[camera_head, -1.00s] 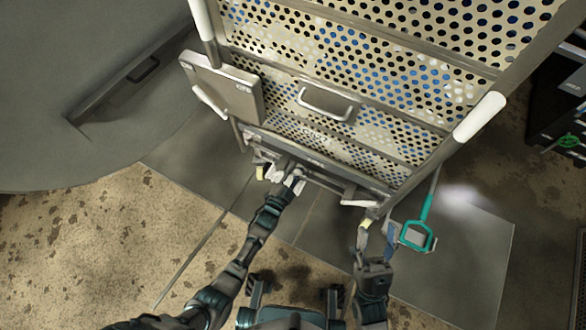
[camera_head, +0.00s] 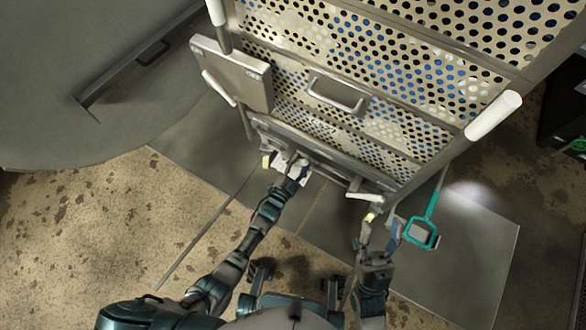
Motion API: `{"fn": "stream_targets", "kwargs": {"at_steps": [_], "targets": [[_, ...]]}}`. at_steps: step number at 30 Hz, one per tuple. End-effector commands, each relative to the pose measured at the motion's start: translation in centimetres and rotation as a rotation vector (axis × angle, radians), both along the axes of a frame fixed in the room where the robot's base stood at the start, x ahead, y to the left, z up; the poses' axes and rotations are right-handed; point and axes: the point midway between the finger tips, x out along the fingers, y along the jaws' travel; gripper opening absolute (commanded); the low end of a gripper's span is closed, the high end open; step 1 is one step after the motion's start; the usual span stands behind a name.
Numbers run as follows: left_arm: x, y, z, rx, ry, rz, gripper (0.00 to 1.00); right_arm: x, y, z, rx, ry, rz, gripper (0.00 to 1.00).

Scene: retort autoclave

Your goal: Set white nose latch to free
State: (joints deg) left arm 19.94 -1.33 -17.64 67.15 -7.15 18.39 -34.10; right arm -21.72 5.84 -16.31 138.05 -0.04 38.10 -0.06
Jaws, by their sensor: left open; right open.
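The perforated basket cart stands in front of me, with its lower front bar (camera_head: 325,165) facing me. A short white lever (camera_head: 364,196) sticks out near the right end of this bar. My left gripper (camera_head: 290,164) is at the left part of the bar, over a pale piece there. Its fingers are small and partly merge with that piece, so contact cannot be told. My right gripper (camera_head: 376,236) is open below the bar's right corner, below the white lever and apart from it. Which pale part is the white nose latch is not clear.
A grey box (camera_head: 232,74) with a white handle is on the cart's left. A white grip (camera_head: 494,115) is on the right post. Open floor (camera_head: 90,230) lies at left.

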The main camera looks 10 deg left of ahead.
Motion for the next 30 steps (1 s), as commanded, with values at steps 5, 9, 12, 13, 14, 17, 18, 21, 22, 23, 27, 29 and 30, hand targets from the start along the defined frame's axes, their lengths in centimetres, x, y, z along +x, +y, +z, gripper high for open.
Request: {"fn": "stream_targets", "kwargs": {"at_steps": [5,9,12,13,14,17,18,21,22,23,27,29,30], "targets": [[-3.6,1.3,-0.2,0.001,0.004,0.0,0.5,0.0,0.0,0.1,-0.001,-0.002,0.0,0.54],[-6.5,2.3,-0.2,0.003,0.005,0.0,0.5,0.0,0.0,0.1,-0.001,-0.004,0.0,0.54],[-8.3,3.0,-0.3,0.004,0.007,-0.001,0.5,0.0,0.0,0.1,-0.001,-0.004,0.0,0.54],[-8.7,3.1,-0.3,0.004,0.006,-0.001,0.5,0.0,0.0,0.1,-0.001,-0.004,0.0,0.54],[-9.1,3.3,-0.3,0.005,0.007,-0.001,0.5,0.0,0.0,0.1,-0.001,-0.004,0.0,0.54],[-9.9,3.6,-0.3,0.004,0.006,-0.001,0.5,0.0,0.0,0.1,-0.001,-0.004,0.0,0.54],[-10.2,3.7,-0.3,0.003,0.006,-0.001,0.5,0.0,0.0,0.1,-0.001,-0.004,0.0,0.54],[-10.4,3.8,-0.3,0.003,0.005,0.0,0.5,0.0,0.0,0.1,-0.001,-0.004,0.0,0.54],[-10.4,3.8,-0.3,0.003,0.005,0.0,0.5,0.0,0.0,0.1,-0.001,-0.004,0.0,0.54],[-10.4,3.8,-0.3,0.003,0.005,0.0,0.5,0.1,0.0,0.1,-0.001,-0.004,0.0,0.54],[-10.4,3.8,-0.3,0.003,0.005,0.0,0.5,0.1,0.0,0.1,-0.001,-0.004,0.0,0.54],[-10.4,3.8,-0.3,0.003,0.005,0.0,0.5,0.2,0.0,0.1,-0.001,-0.003,0.0,0.54],[-10.4,3.8,-0.3,0.003,0.005,0.0,0.5,0.2,0.0,0.1,-0.001,-0.003,0.0,0.54]]}}
